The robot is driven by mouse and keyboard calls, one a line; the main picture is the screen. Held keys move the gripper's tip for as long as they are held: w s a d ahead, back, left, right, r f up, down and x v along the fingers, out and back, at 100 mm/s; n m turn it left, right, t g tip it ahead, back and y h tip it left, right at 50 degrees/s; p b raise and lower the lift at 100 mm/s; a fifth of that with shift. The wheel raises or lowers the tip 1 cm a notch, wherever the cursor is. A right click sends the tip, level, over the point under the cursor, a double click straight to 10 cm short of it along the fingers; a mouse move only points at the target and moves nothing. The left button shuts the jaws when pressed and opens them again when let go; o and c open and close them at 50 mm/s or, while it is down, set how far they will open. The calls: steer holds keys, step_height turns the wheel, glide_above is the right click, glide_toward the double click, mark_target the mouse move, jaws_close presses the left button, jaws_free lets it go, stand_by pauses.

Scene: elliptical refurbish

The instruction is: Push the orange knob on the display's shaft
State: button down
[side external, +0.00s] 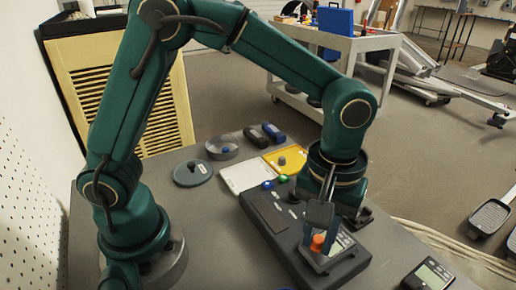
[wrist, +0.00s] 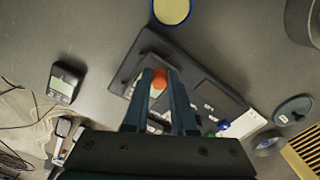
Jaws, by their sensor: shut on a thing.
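The orange knob (side external: 317,242) is at the tips of my gripper (side external: 319,228), above the front end of the dark console. In the wrist view the knob (wrist: 159,79) sits between the two fingertips, and my gripper (wrist: 158,84) is shut on it. A display with a pale screen (side external: 342,241) is at that end of the console, right beside the knob and partly covered by my gripper. The shaft is hidden, so I cannot tell whether the knob touches it.
The dark console (side external: 266,210) carries blue and green knobs (side external: 283,178). A separate small display unit (side external: 430,276) stands at the table's right front. A white and yellow case (side external: 243,175), a round lid (side external: 193,173) and a bowl (side external: 221,147) lie behind. Bare table (side external: 222,250) is left of the console.

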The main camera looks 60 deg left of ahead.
steer(key=shift+f, duration=0.6)
stand_by(0.5)
steer(key=c, duration=0.7)
jaws_free()
steer(key=shift+o, duration=0.2)
steer(key=shift+r, duration=2.6)
